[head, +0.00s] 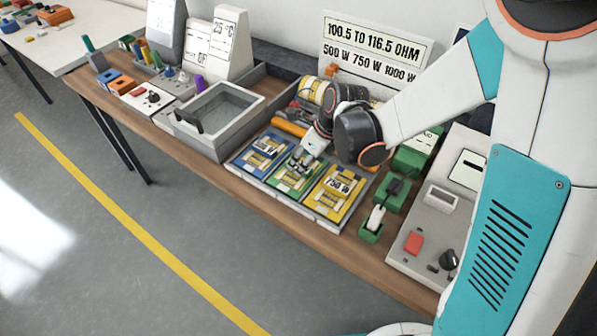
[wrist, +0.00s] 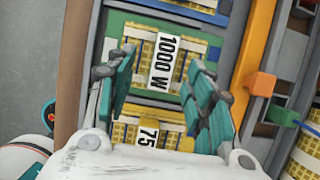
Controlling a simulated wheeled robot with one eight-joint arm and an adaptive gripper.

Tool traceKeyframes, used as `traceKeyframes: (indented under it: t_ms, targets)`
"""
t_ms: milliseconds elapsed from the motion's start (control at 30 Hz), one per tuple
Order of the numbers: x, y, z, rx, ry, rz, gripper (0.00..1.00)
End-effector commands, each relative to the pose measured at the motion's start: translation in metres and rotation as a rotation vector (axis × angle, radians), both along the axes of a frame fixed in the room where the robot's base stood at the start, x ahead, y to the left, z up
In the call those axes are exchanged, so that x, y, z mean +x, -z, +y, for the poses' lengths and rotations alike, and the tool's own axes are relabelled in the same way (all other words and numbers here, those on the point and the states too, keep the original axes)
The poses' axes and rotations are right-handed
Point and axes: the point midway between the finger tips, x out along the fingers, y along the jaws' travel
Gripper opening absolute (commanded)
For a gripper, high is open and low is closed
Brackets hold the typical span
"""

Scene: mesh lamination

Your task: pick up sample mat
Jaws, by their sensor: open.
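Three sample mats lie side by side in a tray on the bench: one on a blue panel (head: 250,160), one on a green panel (head: 282,183) and one on a yellow panel (head: 325,203). In the wrist view the middle mat (wrist: 140,52), a yellow mesh, has a white "1000 W" label (wrist: 165,62). The yellow-panel mat, labelled "750 W" in the head view, is partly hidden by my wrist at the bottom of the wrist view. My gripper (wrist: 162,60) is open above the middle mat, its teal fingers on either side of the label. I cannot tell whether they touch it.
A grey basin (head: 215,110) stands left of the mats. A green tape dispenser (head: 378,215) and a grey control box (head: 425,225) stand to the right. A sign (head: 372,45) reads "100.5 TO 116.5 OHM". An orange block (wrist: 262,84) sits beside the mats.

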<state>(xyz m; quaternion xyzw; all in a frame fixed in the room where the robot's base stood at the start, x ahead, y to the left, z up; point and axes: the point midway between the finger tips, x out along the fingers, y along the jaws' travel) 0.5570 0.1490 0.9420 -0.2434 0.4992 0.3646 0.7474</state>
Motion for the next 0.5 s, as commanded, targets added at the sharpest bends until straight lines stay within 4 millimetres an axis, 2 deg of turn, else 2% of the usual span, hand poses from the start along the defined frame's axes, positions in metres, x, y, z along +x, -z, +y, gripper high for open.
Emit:
traceKeyframes:
  t_ms: [33, 200, 467, 500]
  targets:
    - [0.004, 0.010, 0.002, 0.000, -0.001, 0.000, 0.48]
    - [0.012, 0.032, 0.008, 0.000, -0.001, 0.000, 0.48]
    - [0.013, 0.035, 0.010, 0.000, 0.000, 0.000, 0.48]
    - [0.013, 0.035, 0.010, 0.000, 0.000, 0.000, 0.46]
